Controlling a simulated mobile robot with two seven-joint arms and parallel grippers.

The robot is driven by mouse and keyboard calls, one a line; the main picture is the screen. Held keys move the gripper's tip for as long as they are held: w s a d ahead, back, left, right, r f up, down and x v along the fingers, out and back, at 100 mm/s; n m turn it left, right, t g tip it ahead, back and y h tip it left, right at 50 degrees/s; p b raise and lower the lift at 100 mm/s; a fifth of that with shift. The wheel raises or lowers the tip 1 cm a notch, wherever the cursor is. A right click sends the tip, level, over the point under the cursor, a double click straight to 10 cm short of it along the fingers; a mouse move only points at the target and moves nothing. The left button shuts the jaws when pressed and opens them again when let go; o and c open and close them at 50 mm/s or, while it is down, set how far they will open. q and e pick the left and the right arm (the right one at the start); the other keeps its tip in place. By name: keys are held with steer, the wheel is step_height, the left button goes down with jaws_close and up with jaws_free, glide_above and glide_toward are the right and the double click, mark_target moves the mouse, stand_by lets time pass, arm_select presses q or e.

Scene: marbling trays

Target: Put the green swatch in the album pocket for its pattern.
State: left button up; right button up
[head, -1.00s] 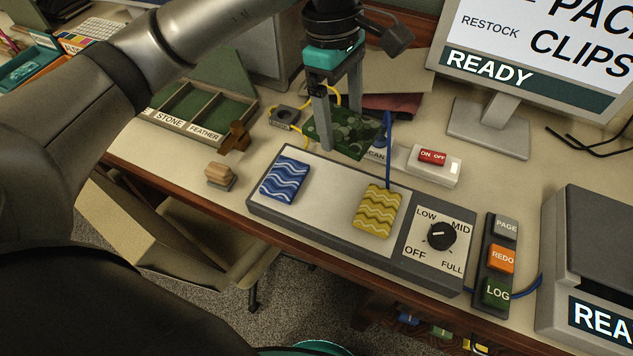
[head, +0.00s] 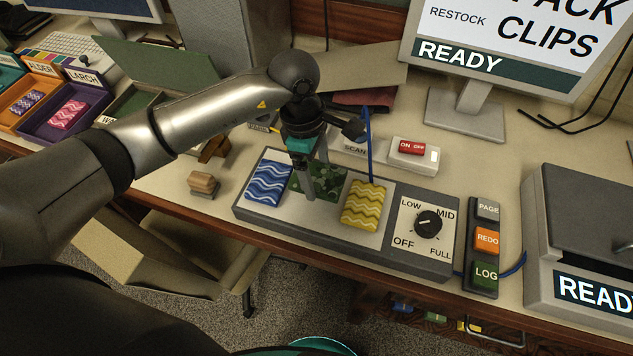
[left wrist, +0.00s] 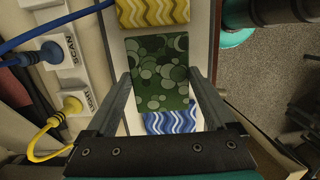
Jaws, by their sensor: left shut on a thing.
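My left gripper (head: 310,192) is shut on the green swatch (head: 328,178), which has a pattern of rounded, stone-like blobs. The swatch is over the pale top of the grey warming panel, between the blue and yellow swatches; I cannot tell whether it touches the panel. In the left wrist view the green swatch (left wrist: 158,80) lies between the two fingers. The green album (head: 150,62) stands open at the back left; my left arm hides most of its pockets and labels. My right gripper is not in view.
The wavy blue swatch (head: 268,184) and zigzag yellow swatch (head: 364,205) lie on the grey panel (head: 300,237), which has a dial (head: 428,223). A wooden stamp (head: 203,183) sits to its left, buttons (head: 486,240) to its right. Trays (head: 90,118) stand far left.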

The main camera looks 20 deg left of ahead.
mark_target(314, 176)
arm_select(q)
steer(key=shift+f, duration=2.2)
steer(key=shift+f+b, duration=0.2)
steer(key=shift+b, duration=0.15)
steer(key=o, duration=1)
steer(key=shift+o, duration=0.3)
steer(key=shift+r, duration=0.2)
